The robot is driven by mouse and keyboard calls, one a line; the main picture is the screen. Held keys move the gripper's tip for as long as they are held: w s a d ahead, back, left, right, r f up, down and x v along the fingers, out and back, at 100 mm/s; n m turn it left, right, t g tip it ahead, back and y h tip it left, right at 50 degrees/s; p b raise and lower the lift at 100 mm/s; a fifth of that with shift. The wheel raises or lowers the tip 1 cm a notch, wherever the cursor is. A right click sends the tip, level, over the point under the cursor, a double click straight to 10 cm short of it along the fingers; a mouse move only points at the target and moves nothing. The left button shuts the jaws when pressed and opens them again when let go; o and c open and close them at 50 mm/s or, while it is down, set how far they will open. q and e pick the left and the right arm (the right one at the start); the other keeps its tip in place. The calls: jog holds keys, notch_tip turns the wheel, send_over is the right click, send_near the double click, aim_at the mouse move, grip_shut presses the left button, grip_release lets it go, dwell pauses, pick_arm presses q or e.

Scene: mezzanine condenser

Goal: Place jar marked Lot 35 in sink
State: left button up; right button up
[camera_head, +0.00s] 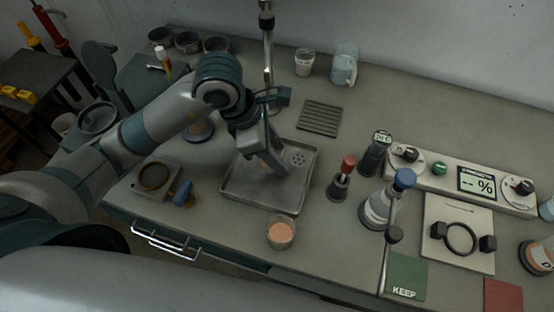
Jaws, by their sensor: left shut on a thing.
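The sink (236,200) is a shallow square metal basin with a drain of small holes, set in the grey counter. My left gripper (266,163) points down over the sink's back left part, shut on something. Only a small brownish-orange patch of the held thing shows between the fingers. Its label is hidden, so I cannot tell whether it is the Lot 35 jar, or whether it touches the basin floor. A small clear jar (281,233) with peach contents stands in front of the sink. I can read no Lot 35 mark anywhere. My right gripper is not in view.
A red-topped bottle (342,181), a dark labelled jar (374,155) and a blue-capped flask (379,208) stand right of the sink. A tap column (268,50) rises behind it. A ribbed mat (320,118) lies behind right. A labelled jar (538,257) stands far right.

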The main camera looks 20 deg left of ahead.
pick_arm(q)
jog(key=shift+f+p, duration=0.7)
jog(key=shift+f, duration=1.3)
jog(key=shift+f, duration=0.15)
jog(key=o, duration=1.2)
